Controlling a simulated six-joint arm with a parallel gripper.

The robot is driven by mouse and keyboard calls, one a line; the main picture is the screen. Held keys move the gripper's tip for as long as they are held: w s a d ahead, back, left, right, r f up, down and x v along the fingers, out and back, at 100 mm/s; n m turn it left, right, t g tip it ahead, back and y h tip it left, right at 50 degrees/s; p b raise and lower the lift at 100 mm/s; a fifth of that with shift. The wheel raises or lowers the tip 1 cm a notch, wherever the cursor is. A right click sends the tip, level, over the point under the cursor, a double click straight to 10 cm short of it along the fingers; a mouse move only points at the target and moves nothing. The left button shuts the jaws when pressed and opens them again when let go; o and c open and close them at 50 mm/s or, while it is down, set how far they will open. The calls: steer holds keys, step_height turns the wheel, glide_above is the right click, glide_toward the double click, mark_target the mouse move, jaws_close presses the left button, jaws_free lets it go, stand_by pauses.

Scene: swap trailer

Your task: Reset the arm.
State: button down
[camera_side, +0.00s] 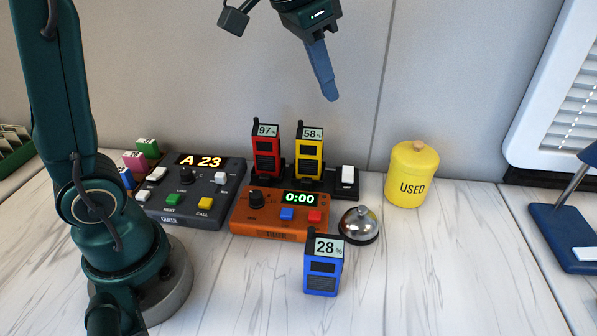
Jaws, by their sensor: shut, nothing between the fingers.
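My gripper (328,92) is at the top of the side view, pointing down, with its blue-grey fingers shut and empty. It is in the air above the table, clear of everything on it. My arm rises at the left.
A red radio (266,152) reading 97% and a yellow radio (309,155) reading 58% stand upright at the back. A blue radio (322,268) reading 28% stands in front. An orange timer (268,226), grey queue box (190,212), bell (359,226) and yellow USED jar (412,180) stand nearby.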

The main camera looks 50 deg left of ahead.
steer(key=s+f+n, duration=0.1)
steer(key=s+f, duration=0.3)
steer(key=s, duration=0.4)
steer(key=s+f+n+t, duration=0.1)
steer(key=s+f, duration=0.2)
steer(key=s, duration=0.5)
steer(key=shift+f+n, duration=0.35)
steer(key=shift+n, duration=0.05)
